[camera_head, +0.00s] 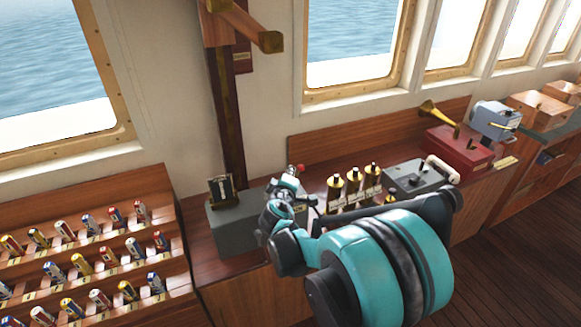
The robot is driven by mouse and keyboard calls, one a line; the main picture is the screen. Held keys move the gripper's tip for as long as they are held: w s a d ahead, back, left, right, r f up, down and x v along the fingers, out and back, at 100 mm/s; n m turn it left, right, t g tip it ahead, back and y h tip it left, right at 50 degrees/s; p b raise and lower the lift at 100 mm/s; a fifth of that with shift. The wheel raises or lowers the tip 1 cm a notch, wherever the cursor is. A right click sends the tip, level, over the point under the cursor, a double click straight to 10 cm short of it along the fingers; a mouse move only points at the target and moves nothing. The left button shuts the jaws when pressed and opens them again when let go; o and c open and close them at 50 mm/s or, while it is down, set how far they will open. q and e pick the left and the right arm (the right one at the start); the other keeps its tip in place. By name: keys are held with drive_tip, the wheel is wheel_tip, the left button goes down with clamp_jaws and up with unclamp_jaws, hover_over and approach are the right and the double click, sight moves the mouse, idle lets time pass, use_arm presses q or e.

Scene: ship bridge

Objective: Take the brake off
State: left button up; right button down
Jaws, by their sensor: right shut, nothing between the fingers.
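A grey box (233,228) stands on the wooden console, with a small upright black plate (222,191) on its left end. A small red knob (300,168) shows just beyond my right gripper (289,180). It may be the tip of the brake lever, but the arm hides what it is mounted on. My right gripper is shut and empty beside the right end of the grey box, close to the red knob. I cannot tell whether they touch. My left gripper is out of view.
Several brass cylinders (353,185) stand right of the gripper, partly behind my arm. Further right are a grey control box (412,180), a red box with a brass horn (460,150) and a blue-grey device (494,120). A rack of small cylinders (95,255) fills the left. A wooden post (228,125) rises behind.

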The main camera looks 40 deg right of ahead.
drive_tip(key=v, duration=0.4)
drive_tip(key=shift+s+a+r+p, duration=0.1)
drive_tip(key=shift+a+r+p, duration=0.15)
drive_tip(key=shift+r+p, duration=0.1)
